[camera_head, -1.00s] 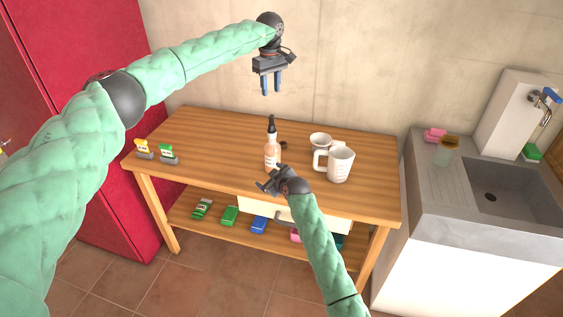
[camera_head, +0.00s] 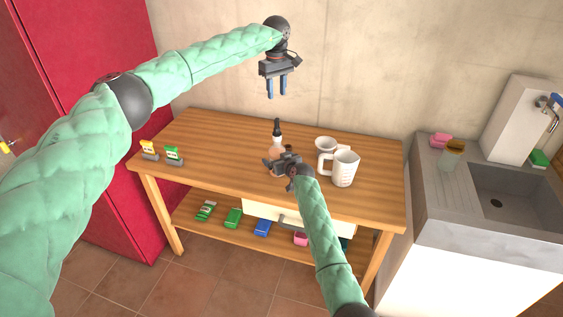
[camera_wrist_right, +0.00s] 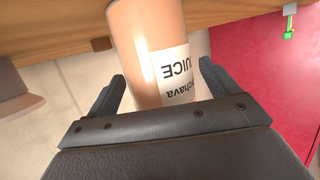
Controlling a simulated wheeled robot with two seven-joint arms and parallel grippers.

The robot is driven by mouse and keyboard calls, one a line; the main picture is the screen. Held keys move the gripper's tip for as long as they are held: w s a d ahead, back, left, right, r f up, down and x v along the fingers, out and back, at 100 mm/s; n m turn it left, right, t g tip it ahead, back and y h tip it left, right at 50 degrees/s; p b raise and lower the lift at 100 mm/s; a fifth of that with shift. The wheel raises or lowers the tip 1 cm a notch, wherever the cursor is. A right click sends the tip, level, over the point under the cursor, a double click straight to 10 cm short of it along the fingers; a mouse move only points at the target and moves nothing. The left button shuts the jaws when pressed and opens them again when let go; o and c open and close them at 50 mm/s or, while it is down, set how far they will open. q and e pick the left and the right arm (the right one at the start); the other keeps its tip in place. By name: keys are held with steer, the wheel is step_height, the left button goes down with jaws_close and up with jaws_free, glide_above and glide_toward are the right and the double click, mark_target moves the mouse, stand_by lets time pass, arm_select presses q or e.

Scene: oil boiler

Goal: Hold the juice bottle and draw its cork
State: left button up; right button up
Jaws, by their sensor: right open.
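The juice bottle (camera_head: 277,141) stands upright on the wooden table, with a dark cork (camera_head: 277,126) at its top. My right gripper (camera_head: 270,164) is in front of the bottle and hides its lower part. In the right wrist view the orange bottle (camera_wrist_right: 140,60), with a white label reading JUICE, is between the open fingers (camera_wrist_right: 160,88), with gaps at the sides. My left gripper (camera_head: 277,87) is raised above the back of the table, high over the bottle. Its two blue-grey fingers are apart with nothing between them.
A white measuring jug (camera_head: 344,168) and a white cup (camera_head: 325,146) stand just right of the bottle. Two small packets (camera_head: 173,154) are at the table's left end. A sink (camera_head: 510,195) is at right, a red cabinet (camera_head: 95,120) at left.

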steer(key=shift+w+a+f, duration=0.1)
steer(key=shift+w+f, duration=0.05)
steer(key=shift+w, duration=0.1)
steer(key=c, duration=1.3)
steer(key=shift+c, duration=0.2)
